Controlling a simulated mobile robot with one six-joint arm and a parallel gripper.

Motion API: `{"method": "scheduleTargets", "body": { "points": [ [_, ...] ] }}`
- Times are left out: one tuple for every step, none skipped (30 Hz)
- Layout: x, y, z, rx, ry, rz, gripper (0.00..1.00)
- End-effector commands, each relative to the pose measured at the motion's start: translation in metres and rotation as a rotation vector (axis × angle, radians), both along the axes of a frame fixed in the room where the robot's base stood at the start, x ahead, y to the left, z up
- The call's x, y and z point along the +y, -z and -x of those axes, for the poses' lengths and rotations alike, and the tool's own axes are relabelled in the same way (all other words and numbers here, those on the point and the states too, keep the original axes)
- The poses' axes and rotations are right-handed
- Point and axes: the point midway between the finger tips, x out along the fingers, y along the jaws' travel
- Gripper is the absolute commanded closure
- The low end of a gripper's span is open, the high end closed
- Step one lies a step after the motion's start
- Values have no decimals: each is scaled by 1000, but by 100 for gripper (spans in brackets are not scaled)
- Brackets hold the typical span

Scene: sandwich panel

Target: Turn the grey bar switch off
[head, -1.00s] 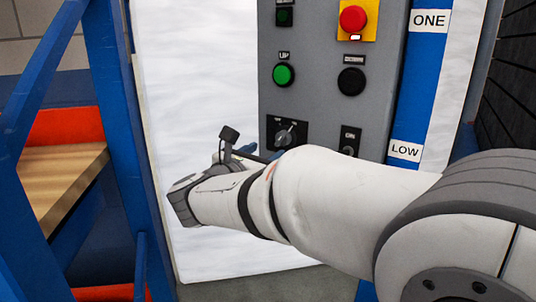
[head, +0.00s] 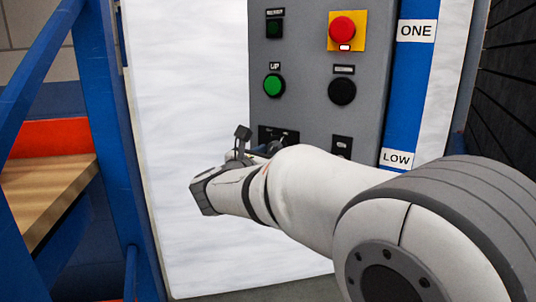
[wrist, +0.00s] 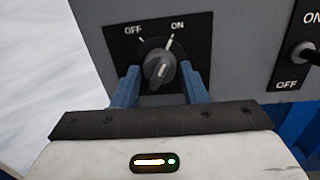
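The grey bar switch (wrist: 157,66) sits on a black plate with OFF at upper left and ON at upper right. Its bar tilts up and to the right, toward ON. My gripper (wrist: 159,80) is open, with one blue finger on each side of the knob and a small gap seemingly left on both sides. Whether either finger touches it is hard to tell. In the head view my arm hides most of the switch, and only part of its black plate (head: 264,131) shows.
The grey panel (head: 305,110) also carries a green UP button (head: 273,85), a black button (head: 342,91) and a red button on yellow (head: 342,27). Another ON/OFF switch (wrist: 303,53) is close by on the right. A blue frame (head: 108,120) stands left.

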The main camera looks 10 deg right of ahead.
Motion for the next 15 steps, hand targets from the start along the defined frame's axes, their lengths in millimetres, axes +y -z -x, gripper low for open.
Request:
{"method": "scheduleTargets", "body": {
  "points": [
    [0,0,0,0,0,0,65],
    [0,0,0,0,0,0,68],
    [0,0,0,0,0,0,71],
    [0,0,0,0,0,0,74],
    [0,0,0,0,-1,0,76],
    [0,0,0,0,-1,0,79],
    [0,0,0,0,-1,0,82],
    [0,0,0,0,-1,0,84],
    [0,0,0,0,-1,0,87],
    [0,0,0,0,-1,0,90],
    [5,0,0,0,-4,0,90],
    [3,0,0,1,-3,1,90],
    [2,0,0,2,-3,1,90],
    [2,0,0,3,-3,2,90],
    [2,0,0,5,-3,5,90]
  ]
}}
